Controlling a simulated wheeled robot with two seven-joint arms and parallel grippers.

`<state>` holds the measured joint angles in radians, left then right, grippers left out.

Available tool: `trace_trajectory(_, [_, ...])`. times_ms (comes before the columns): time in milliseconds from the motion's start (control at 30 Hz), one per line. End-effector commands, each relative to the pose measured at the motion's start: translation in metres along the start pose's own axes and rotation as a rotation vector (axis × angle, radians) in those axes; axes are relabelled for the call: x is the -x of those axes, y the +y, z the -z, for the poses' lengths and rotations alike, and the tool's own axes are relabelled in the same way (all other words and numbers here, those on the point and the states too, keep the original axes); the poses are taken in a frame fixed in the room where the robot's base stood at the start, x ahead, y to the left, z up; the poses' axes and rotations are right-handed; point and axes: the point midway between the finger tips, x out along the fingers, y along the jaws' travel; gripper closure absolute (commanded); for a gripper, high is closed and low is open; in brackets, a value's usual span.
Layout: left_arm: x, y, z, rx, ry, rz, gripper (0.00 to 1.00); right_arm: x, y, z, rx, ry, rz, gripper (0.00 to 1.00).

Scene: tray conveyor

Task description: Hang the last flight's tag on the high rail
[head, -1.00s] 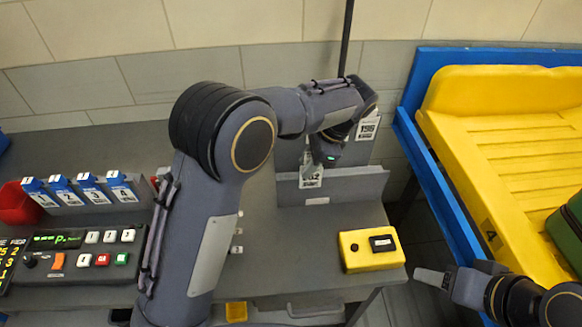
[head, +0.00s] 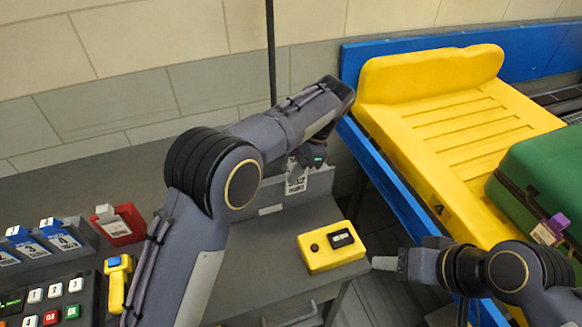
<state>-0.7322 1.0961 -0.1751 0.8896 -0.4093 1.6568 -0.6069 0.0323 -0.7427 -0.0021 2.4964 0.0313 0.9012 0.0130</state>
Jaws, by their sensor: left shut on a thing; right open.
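My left gripper (head: 303,168) is shut on a white printed tag (head: 297,183), which hangs below the fingers above the back of the grey desk (head: 250,280). The print is too small to read. My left arm crosses the middle of the view and hides part of the desk and the back panel. My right gripper (head: 386,262) is open and empty, in front of the blue conveyor edge and right of the yellow box. I cannot make out a high rail; a thin dark upright pole (head: 271,50) stands against the wall behind my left arm.
A yellow box (head: 333,247) with a dark button and display sits on the desk. A red bin (head: 118,226), blue numbered tag holders (head: 62,236) and a button panel (head: 48,303) are left. A yellow tray (head: 450,120) on the blue-edged conveyor (head: 372,160) holds a green suitcase (head: 545,175).

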Motion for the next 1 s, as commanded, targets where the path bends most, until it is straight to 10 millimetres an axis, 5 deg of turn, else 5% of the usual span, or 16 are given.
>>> trace_trajectory(1000, [0.049, -0.004, -0.021, 0.0, 0.0, 0.0, 0.95, 0.05, -0.023, 0.025, 0.0, 0.0, 0.0, 0.47])
